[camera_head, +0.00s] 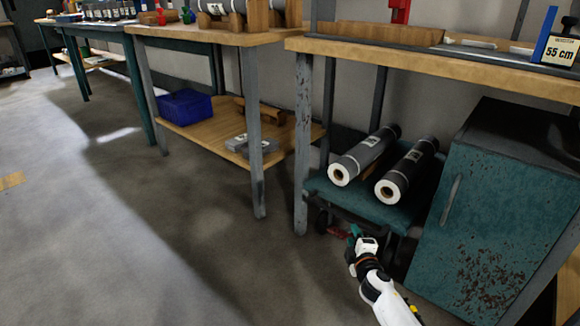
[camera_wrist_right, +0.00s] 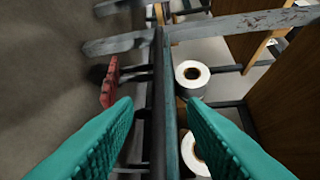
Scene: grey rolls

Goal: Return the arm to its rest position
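My right gripper (camera_head: 354,234) is low in front of the teal cart, at the end of my white arm. In the right wrist view its two teal fingers (camera_wrist_right: 160,112) stand wide apart with nothing held between them. Two grey rolls, a left one (camera_head: 365,155) and a right one (camera_head: 407,173), lie side by side on the teal cart (camera_head: 335,193), with white ends facing out. Their round ends also show in the right wrist view, one above (camera_wrist_right: 192,74) and one partly hidden by a finger (camera_wrist_right: 190,150). My left gripper is in neither view.
A rusty teal cabinet (camera_head: 495,220) stands right of the cart. A workbench (camera_head: 440,66) spans above the rolls, with its leg (camera_head: 302,150) left of the cart. A red part (camera_wrist_right: 110,82) is low near my gripper. Open floor (camera_head: 120,230) lies to the left.

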